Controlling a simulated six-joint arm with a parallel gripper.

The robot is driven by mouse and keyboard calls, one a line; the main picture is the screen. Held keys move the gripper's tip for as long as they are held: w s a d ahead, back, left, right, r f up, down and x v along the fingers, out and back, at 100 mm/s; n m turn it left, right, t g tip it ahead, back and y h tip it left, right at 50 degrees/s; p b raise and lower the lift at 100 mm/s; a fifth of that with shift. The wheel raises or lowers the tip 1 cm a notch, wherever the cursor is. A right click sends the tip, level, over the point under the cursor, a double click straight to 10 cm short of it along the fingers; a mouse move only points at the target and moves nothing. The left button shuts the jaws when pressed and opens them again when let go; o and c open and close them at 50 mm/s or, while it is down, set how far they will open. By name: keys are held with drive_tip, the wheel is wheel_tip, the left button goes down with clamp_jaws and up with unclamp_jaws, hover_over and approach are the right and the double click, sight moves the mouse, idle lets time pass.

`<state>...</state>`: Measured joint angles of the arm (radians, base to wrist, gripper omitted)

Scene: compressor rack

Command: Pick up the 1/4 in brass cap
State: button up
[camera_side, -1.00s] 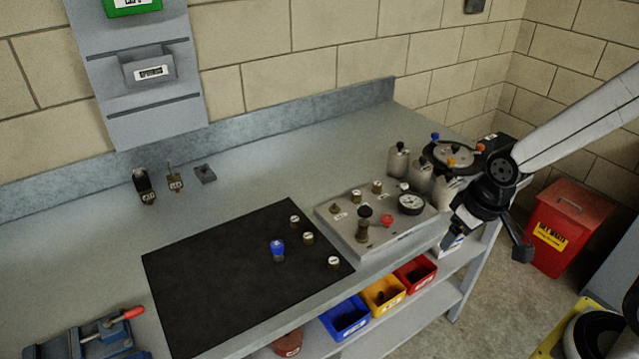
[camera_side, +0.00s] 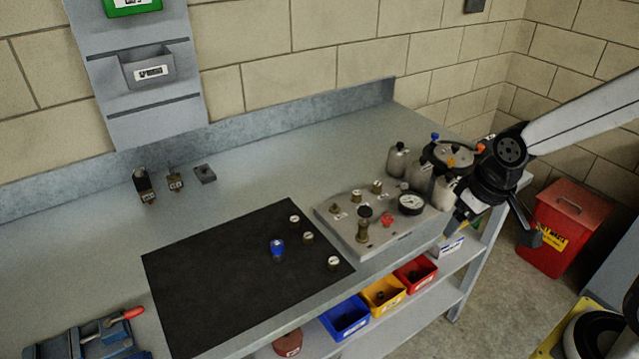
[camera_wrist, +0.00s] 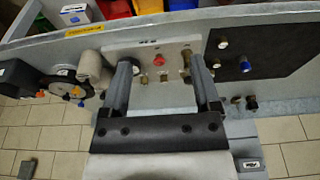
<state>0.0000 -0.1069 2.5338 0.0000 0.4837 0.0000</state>
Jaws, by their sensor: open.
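Three small brass caps with pale tops sit on the black mat (camera_side: 200,275) in the side view: one at the back (camera_side: 294,219), one in the middle (camera_side: 308,237) and one near the front edge (camera_side: 333,262). Their markings are too small to read, so I cannot tell which is the 1/4 in one. A blue-topped fitting (camera_side: 278,248) stands beside them. My gripper (camera_side: 460,225) is open and empty, right of the grey manifold block and well away from the caps. In the wrist view its two fingers (camera_wrist: 161,62) are spread, with the block visible between them.
The grey block (camera_side: 400,243) carries a gauge (camera_side: 411,203), a red knob (camera_side: 387,220) and brass fittings. Grey bottles (camera_side: 397,161) and a round manifold stand behind it. Blue (camera_side: 345,318), yellow and red bins sit below the bench edge.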

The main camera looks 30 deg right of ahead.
drive_tip(key=v, duration=0.2)
drive_tip(key=m+g+y, duration=0.2)
drive_tip(key=m+y, duration=0.2)
drive_tip(key=m, duration=1.5)
hover_over(309, 236)
drive_tip(key=d, duration=0.3)
drive_tip(key=shift+y, duration=0.3)
wheel_tip(309, 236, down, 12)
drive_tip(key=shift+s+d+f, duration=0.1)
drive_tip(key=shift+s+d, duration=0.05)
drive_tip(key=shift+x, duration=1.3)
drive_tip(key=shift+f, duration=0.1)
drive_tip(key=shift+x, duration=2.45)
